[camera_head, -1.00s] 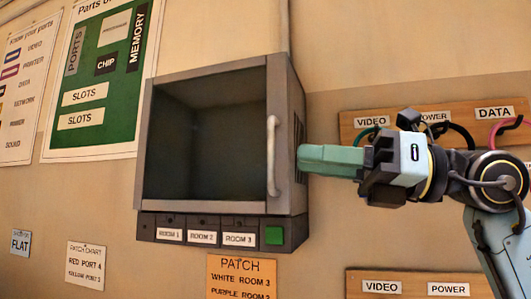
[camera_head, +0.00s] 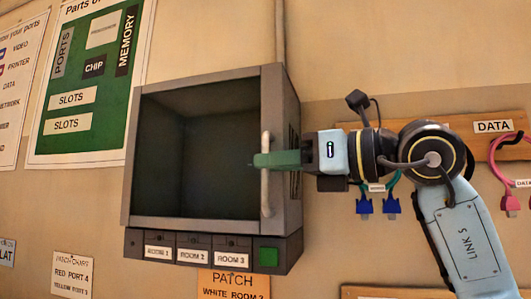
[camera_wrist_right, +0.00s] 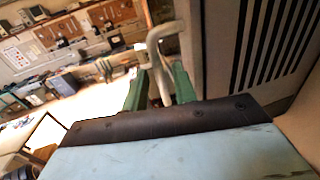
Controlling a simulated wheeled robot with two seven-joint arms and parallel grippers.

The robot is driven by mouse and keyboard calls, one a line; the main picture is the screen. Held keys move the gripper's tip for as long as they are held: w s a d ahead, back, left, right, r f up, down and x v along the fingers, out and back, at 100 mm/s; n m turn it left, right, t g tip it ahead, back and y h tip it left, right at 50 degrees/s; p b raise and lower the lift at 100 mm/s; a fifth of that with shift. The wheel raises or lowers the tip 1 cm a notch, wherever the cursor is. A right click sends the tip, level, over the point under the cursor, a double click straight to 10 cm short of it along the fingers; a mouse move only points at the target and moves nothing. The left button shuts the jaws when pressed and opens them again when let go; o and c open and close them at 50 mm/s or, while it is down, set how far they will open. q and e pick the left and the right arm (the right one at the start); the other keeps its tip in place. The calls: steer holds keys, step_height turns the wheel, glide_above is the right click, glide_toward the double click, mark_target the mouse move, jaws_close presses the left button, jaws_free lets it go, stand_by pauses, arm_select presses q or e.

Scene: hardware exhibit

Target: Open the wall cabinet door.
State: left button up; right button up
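The grey wall cabinet (camera_head: 292,150) hangs on the wall in the head view. Its door (camera_head: 200,74), a grey frame around a dark panel, looks shut. A pale vertical handle (camera_head: 266,200) is on the door's right side. My right gripper (camera_head: 256,160) reaches in from the right, its green fingers at the handle's mid-height. In the right wrist view the handle (camera_wrist_right: 168,32) runs down between the two spread green fingers; I cannot tell if either touches it. My left gripper is not in view.
A strip with room labels and a green square (camera_head: 265,257) is under the door. A wooden panel (camera_head: 480,127) with plugs and cables is behind my right arm. Posters (camera_head: 90,80) hang at the left. The space before the door is clear.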

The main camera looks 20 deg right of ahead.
steer(key=shift+x, duration=1.15)
jaws_close()
